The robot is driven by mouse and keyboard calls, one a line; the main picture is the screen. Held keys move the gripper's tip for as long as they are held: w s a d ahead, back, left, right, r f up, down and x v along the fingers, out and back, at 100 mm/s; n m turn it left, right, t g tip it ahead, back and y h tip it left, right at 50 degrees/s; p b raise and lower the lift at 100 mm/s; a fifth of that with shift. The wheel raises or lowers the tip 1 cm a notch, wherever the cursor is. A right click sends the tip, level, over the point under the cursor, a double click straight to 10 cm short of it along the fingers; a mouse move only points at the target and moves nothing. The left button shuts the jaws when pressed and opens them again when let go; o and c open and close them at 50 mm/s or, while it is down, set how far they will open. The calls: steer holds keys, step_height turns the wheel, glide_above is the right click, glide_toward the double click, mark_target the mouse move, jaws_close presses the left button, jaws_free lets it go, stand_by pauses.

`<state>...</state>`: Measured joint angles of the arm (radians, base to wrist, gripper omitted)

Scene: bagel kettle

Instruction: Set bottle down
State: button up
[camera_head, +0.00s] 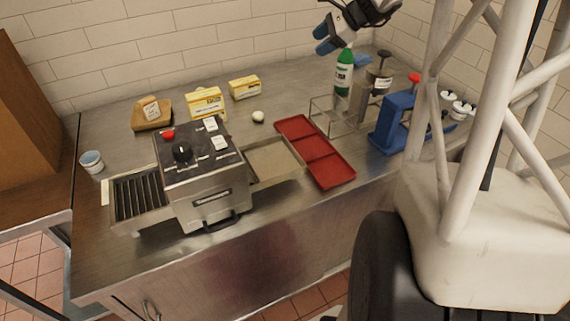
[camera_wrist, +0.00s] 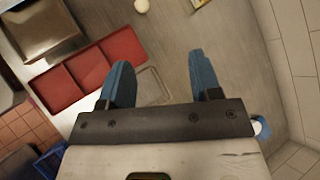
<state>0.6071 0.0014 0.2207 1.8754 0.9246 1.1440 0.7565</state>
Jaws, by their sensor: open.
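The green bottle (camera_head: 344,79) with a white label stands upright at the back of the counter, at or just behind the wire rack (camera_head: 337,116); I cannot tell whether it is inside the rack. My gripper (camera_head: 323,38) is above and slightly left of the bottle's top, with its blue fingers apart. In the wrist view my gripper (camera_wrist: 160,66) is open with nothing between its fingers. Part of the wire rack (camera_wrist: 155,84) shows beyond the fingers there. The bottle cannot be made out in the wrist view.
A pump dispenser (camera_head: 380,75) stands right of the bottle, with a blue device (camera_head: 392,125) in front. A red tray (camera_head: 315,152), a small white ball (camera_head: 258,116), yellow boxes (camera_head: 206,103) and a steel machine (camera_head: 198,177) are to the left. Tiled walls close the back.

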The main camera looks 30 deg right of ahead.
steer(key=s+a+f+n+g+h, duration=0.1)
steer(key=s+a+n+g+h, duration=0.35)
steer(key=s+a+n, duration=1.5)
steer(key=s+a+f+h, duration=0.1)
steer(key=s+a, duration=0.3)
steer(key=s, duration=0.4)
steer(key=s+a+f+n+h, duration=0.1)
steer(key=s+a+f, duration=0.2)
steer(key=s+a, duration=0.2)
steer(key=shift+s+a+t+h, duration=0.25)
steer(key=shift+s+t+h, duration=0.15)
steer(key=shift+s, duration=1.05)
